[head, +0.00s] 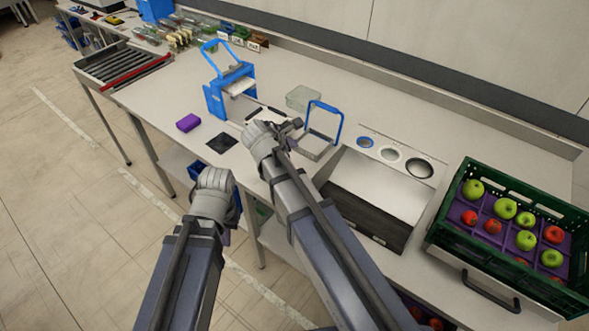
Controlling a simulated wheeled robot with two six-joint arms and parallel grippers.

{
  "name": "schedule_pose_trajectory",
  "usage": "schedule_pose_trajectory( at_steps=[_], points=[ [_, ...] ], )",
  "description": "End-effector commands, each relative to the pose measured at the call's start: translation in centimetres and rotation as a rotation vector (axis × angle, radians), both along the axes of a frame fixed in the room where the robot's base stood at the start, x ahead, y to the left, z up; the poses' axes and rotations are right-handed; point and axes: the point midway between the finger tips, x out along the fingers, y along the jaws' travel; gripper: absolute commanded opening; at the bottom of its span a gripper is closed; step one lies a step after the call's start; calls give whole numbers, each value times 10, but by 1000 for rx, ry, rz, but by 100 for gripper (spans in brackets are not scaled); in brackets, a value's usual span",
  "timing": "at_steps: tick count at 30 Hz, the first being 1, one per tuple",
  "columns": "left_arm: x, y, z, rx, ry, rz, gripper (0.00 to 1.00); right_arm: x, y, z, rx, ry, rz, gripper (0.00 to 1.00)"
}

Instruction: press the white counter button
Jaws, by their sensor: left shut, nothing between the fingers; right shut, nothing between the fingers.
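Three round fittings sit in a row on a pale panel at the back of the conveyor unit, right of centre: one blue-rimmed (364,142), one white (389,154) and one black (419,168). The white one appears to be the white counter button. My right gripper (295,124) is shut and empty, over the counter left of the panel and apart from the button. My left gripper (216,179) is shut and empty, further left near the counter's front edge; its fingertips are hard to make out.
A blue-handled frame (322,125) stands between my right gripper and the panel. A blue press-like device (230,88), a clear box (303,98), a purple block (188,122) and a black square (222,143) are on the counter. A green crate (470,250) of apples stands right.

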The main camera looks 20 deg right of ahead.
Motion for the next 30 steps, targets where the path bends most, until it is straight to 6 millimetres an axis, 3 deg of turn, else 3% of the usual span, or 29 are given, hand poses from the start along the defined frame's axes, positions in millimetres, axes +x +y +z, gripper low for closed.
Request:
schedule_pose_trajectory(
  at_steps=[8, 21, 30],
  points=[
    [0, 0, -20, 0, 0, 0, 0, 0, 0, -20, 0, -1, -1, 0],
    [0, 0, -78, 0, 0, 1, 0, 0, 0, -78, 0, -1, -1, 0],
    [0, 0, -88, 0, 0, 1, 0, 0, 0, -88, 0, -1, -1, 0]
  ],
)
